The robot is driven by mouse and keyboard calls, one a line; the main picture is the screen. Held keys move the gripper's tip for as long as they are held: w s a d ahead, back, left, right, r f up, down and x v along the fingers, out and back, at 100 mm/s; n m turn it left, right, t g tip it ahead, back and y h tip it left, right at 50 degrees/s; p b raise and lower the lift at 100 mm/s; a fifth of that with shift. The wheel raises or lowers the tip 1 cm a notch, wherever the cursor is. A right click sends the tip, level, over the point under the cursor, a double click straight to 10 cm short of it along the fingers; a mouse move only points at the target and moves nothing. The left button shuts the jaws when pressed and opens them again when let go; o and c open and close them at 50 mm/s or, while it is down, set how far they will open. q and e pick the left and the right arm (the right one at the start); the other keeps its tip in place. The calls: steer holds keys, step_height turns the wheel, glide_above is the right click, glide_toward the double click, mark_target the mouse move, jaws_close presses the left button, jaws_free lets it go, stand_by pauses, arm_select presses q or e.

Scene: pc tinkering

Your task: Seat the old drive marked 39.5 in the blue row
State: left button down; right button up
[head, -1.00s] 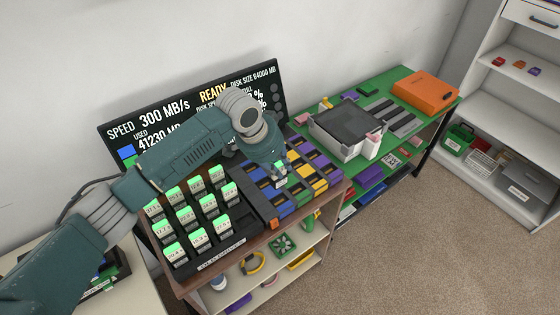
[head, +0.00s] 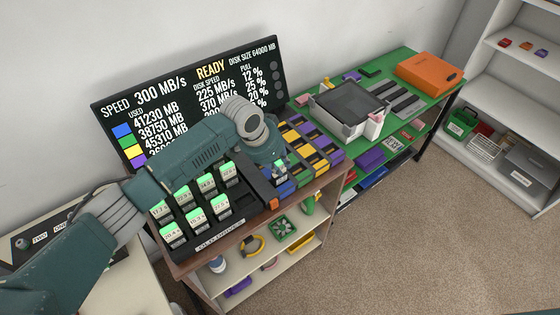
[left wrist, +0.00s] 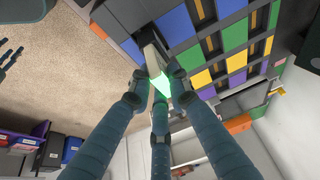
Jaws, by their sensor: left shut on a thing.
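My left gripper (head: 280,172) is shut on a drive with a glowing green label. In the left wrist view, its fingers (left wrist: 158,92) clasp the drive (left wrist: 153,62), whose far end is at the blue row (left wrist: 175,27) of the slot rack. I cannot read its mark or tell how deep it sits. The blue row (head: 284,191) in the head view is partly covered by my gripper. Dark prongs at the left edge of the left wrist view may be my right gripper (left wrist: 9,58); their state is unclear.
The old drives tray (head: 238,222) holds several green-labelled drives left of the rack. Yellow and purple rows (head: 322,168) lie right of the blue. A screen (head: 180,90) reading READY stands behind. A green table (head: 412,62) holds a grey device and an orange box.

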arm_select(q)
steer(key=shift+f, duration=0.35)
stand_by(0.4)
steer(key=c, duration=1.8)
jaws_free()
steer(key=o, duration=0.6)
step_height(320, 180, up, 8)
steer(key=p, duration=0.8)
steer(key=shift+r, duration=0.1)
